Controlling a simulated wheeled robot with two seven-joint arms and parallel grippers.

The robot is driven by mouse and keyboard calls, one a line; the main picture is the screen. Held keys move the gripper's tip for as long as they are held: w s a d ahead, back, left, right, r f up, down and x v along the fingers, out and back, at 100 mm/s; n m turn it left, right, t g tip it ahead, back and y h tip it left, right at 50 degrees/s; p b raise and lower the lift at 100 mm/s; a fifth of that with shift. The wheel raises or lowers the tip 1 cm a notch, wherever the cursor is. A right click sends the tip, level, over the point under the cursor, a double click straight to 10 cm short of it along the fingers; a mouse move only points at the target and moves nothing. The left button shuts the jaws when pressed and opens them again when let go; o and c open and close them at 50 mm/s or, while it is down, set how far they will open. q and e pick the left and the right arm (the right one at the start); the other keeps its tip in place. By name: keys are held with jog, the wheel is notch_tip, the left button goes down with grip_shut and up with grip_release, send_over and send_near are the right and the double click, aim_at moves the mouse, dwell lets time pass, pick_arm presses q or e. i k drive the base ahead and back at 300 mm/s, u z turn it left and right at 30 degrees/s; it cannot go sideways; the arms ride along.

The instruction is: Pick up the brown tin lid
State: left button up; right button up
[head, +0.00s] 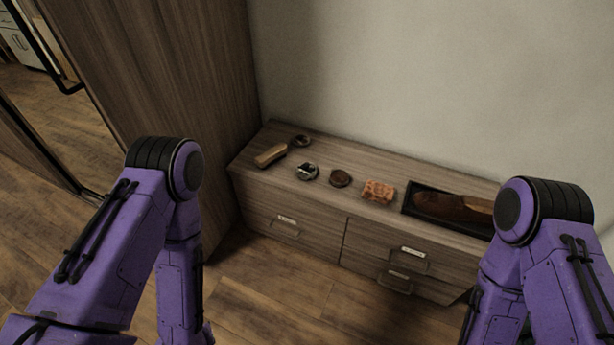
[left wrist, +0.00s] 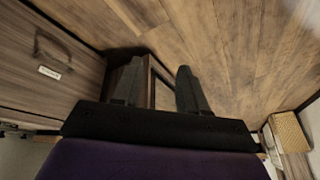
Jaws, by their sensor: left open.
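On top of the low wooden cabinet, in the head view, lie small round pieces. One is a brown disc with a dark rim (head: 340,178). Another dark-rimmed round piece (head: 300,140) lies at the back left, and a round tin with a pale and dark top (head: 307,171) sits between them. I cannot tell for sure which one is the brown tin lid. My left gripper (left wrist: 160,88) is open and empty in the left wrist view, over the floor beside a drawer front, away from the round pieces. My right gripper is out of view.
The cabinet (head: 290,195) stands against the wall. It also holds a brush (head: 270,155), an orange patterned block (head: 378,191) and a dark tray (head: 408,206) with a brown shoe (head: 452,208). A tall wardrobe (head: 185,70) rises on the left. The floor in front is clear.

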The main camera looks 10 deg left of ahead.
aim_at(301, 141)
jog(key=i, duration=1)
